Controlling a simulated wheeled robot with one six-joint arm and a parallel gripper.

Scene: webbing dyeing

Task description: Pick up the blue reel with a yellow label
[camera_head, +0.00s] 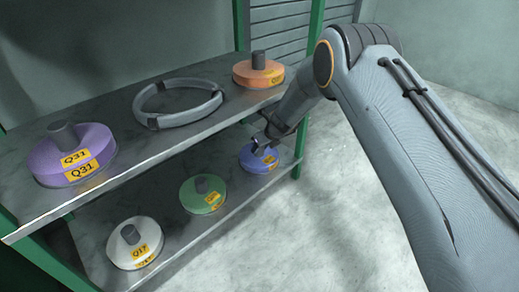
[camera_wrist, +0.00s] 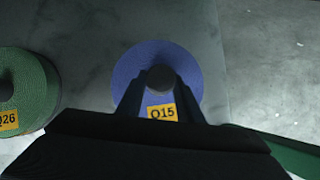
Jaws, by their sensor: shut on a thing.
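The blue reel (camera_head: 257,160) with a yellow label lies at the right end of the lower shelf in the head view. In the wrist view the blue reel (camera_wrist: 129,70) is seen from above, with its yellow label (camera_wrist: 162,112) reading Q15. My gripper (camera_head: 266,143) reaches down to it from above. In the wrist view my gripper (camera_wrist: 158,84) has its two fingers on either side of the dark central hub (camera_wrist: 160,76), shut on it. The reel appears to rest on the shelf. The head view partly hides the hub behind my gripper.
A green reel (camera_head: 203,195) is left of the blue one, then a white reel (camera_head: 135,245). The upper shelf (camera_head: 118,116) holds a purple reel (camera_head: 72,157), a grey ring (camera_head: 180,119) and an orange reel (camera_head: 258,75). A green post (camera_head: 299,154) stands close to the right.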

